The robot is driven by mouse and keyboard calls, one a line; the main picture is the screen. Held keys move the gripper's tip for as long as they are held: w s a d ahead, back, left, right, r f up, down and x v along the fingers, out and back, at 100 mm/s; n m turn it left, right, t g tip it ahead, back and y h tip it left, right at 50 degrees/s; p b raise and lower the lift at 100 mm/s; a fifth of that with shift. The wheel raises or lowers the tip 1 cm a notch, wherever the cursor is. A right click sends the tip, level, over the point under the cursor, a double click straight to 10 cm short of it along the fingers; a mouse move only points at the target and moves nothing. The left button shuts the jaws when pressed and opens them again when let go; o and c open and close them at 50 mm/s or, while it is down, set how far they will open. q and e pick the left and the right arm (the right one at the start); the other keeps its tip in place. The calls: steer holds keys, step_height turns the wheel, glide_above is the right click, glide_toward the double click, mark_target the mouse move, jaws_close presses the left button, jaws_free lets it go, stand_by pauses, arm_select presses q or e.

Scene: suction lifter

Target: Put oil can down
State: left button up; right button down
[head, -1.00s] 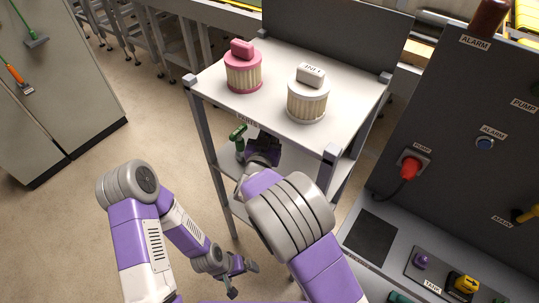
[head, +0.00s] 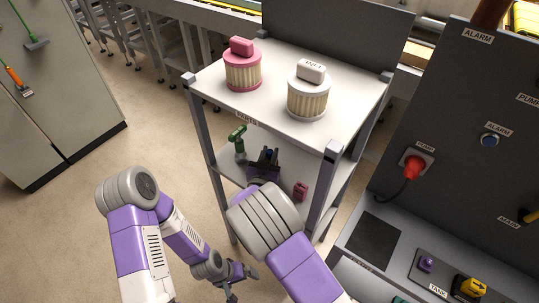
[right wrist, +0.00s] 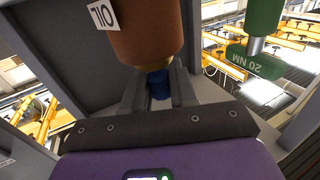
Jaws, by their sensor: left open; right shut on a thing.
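In the right wrist view the oil can shows as a brown-orange body (right wrist: 147,30) with a white label that appears upside down. My right gripper (right wrist: 158,92) is shut on a blue part (right wrist: 160,84) at the can's end, just below the body in the picture. In the head view my right gripper (head: 264,160) is at the cart's lower shelf (head: 230,165), under the top board; the can is mostly hidden there. I cannot tell whether the can touches the shelf. My left gripper (head: 243,284) is open and empty, low over the floor.
A green-handled tool (head: 238,138) stands left of my right gripper. It also shows in the right wrist view (right wrist: 258,62). A small red thing (head: 300,191) is on the lower shelf. Two ribbed filters, pink-capped (head: 243,68) and white-capped (head: 308,95), stand on top. A control panel (head: 455,110) is right.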

steer(key=shift+f, duration=0.1)
steer(key=c, duration=0.9)
jaws_free()
steer(key=p+v, duration=0.1)
steer(key=v, duration=1.1)
